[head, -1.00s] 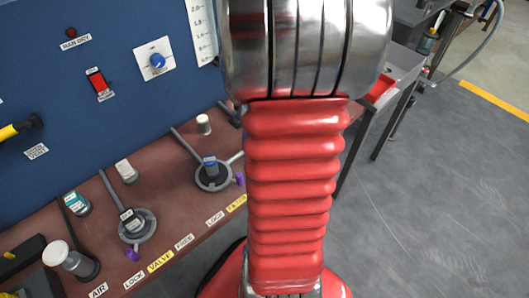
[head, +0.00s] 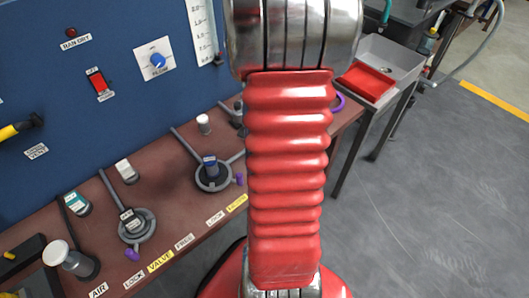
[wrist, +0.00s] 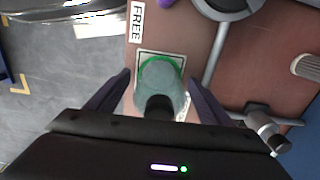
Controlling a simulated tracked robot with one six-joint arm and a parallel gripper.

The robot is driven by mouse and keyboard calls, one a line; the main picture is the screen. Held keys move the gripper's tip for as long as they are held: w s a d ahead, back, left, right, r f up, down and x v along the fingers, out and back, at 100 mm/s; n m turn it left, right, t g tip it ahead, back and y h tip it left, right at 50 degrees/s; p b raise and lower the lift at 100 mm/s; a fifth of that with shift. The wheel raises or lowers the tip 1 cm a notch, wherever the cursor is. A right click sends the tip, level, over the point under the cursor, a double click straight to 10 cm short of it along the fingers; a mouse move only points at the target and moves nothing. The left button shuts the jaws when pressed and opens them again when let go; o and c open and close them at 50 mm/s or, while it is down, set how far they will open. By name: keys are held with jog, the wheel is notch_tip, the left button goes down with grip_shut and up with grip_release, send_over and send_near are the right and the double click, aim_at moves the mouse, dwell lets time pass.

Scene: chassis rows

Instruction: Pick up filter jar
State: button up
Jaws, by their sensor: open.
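In the wrist view, a translucent jar with a green ring (wrist: 163,98), likely the filter jar, stands on a white-bordered square on the brown bench. A dark round part covers its near side. My gripper (wrist: 160,77) is open, with one dark purple finger on each side of the jar in the picture. I see a gap on both sides, and cannot tell whether the fingers are level with the jar. In the head view, my arm hides the gripper and this jar.
A "FREE" label (wrist: 136,22) lies beside the jar. A grey handle (wrist: 214,52) and ridged white knob (wrist: 307,66) stand to the right. In the head view, a blue panel (head: 110,120) rises behind the bench (head: 195,240); a grey sink (head: 405,58) holds a red tray (head: 366,82).

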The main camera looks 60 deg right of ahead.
jog(key=shift+c, duration=0.5)
jog(key=c, duration=1.1)
jog(key=shift+r, duration=0.1)
notch_tip(320, 180, up, 10)
jog(key=shift+f, duration=0.1)
jog(key=shift+s, duration=0.1)
dwell(0.6)
